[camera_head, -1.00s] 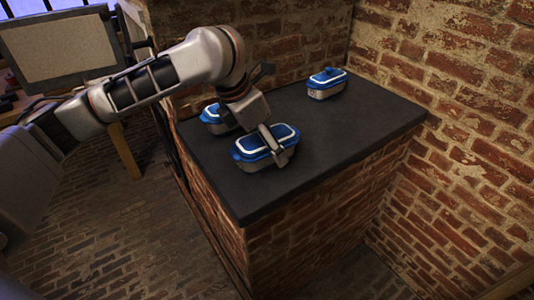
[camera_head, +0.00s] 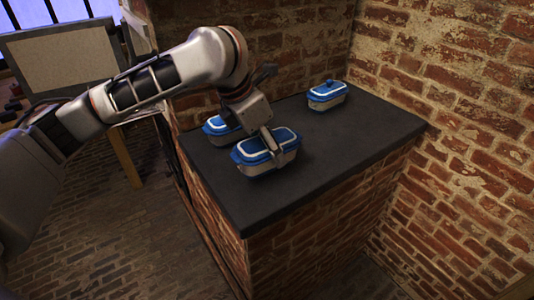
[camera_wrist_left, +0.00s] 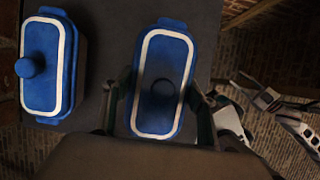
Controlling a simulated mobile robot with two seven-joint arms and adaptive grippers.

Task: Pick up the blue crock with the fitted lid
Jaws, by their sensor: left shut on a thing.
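My left gripper (camera_head: 271,143) is shut on the nearest blue crock (camera_head: 258,171), with a finger on each long side. It also shows in the left wrist view (camera_wrist_left: 165,52), with a blue top, a white band and a dark round spot in the middle. I cannot tell whether that spot is a knob or a hollow. Its base is at or just above the counter. A second blue crock (camera_head: 217,126), partly hidden by my gripper, has a round knob in the left wrist view (camera_wrist_left: 40,92). A third blue crock (camera_head: 327,97) with a knobbed lid stands at the back right.
The dark counter top (camera_head: 345,155) sits on a brick base and is clear at the right and front. Brick walls (camera_head: 455,110) close it in behind and on the right. A framed board (camera_head: 62,57) stands at the far left.

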